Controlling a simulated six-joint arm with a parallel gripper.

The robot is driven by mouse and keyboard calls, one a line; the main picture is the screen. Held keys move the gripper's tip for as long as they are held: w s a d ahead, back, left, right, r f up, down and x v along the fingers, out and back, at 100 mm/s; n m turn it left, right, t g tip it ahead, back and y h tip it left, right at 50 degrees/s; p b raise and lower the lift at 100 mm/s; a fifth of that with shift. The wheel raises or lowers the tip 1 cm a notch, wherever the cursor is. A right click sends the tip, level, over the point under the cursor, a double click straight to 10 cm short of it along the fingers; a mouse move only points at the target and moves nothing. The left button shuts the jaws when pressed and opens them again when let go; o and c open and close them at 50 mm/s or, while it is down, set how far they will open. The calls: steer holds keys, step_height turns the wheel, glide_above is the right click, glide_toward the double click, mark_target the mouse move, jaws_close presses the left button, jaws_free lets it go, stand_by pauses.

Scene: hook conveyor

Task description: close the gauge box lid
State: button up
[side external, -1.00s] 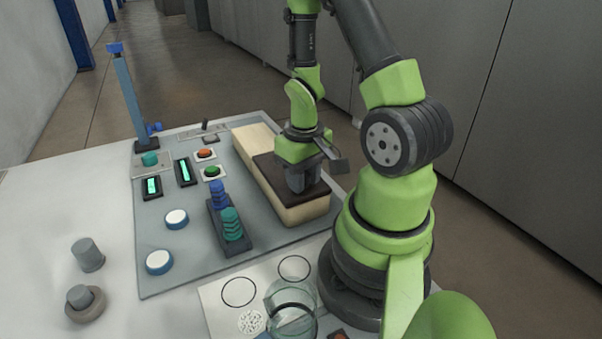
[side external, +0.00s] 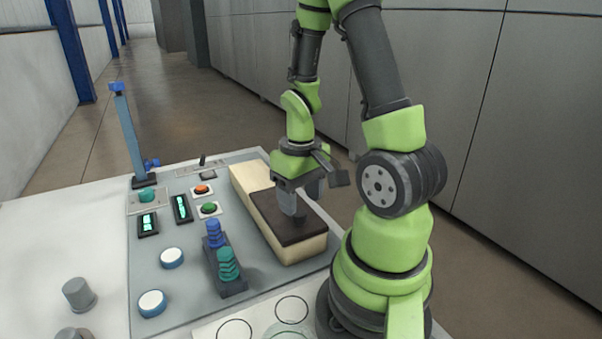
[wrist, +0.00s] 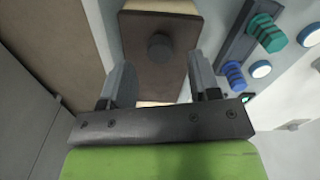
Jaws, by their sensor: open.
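The gauge box (side external: 280,246) is a long cream box on the grey panel. Its dark brown lid (side external: 270,213) lies over the near part, and the far end shows cream. I cannot tell whether that end is an opening. A round dark knob (wrist: 160,47) stands on the lid in the wrist view. My gripper (side external: 300,205) is over the lid, pointing down, with its fingers apart. In the wrist view my gripper (wrist: 160,75) has one finger towards each side of the knob, and a gap to the knob shows. Nothing is held.
A dark block with a blue and a teal ribbed knob (side external: 227,264) stands left of the box. Red and green buttons (side external: 208,208), lit displays (side external: 181,208) and white round buttons (side external: 152,302) are farther left. A blue-grey post (side external: 128,135) rises at the back.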

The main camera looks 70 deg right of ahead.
steer(key=shift+r, duration=2.7)
steer(key=shift+a, duration=0.1)
steer(key=a+r+n+t+y, duration=0.2)
steer(key=a+r+t, duration=0.5)
steer(key=a+r, duration=0.6)
steer(key=shift+s+a+r, duration=0.25)
steer(key=shift+s+a, duration=0.2)
steer(key=shift+a, duration=0.2)
steer(key=shift+c, duration=0.2)
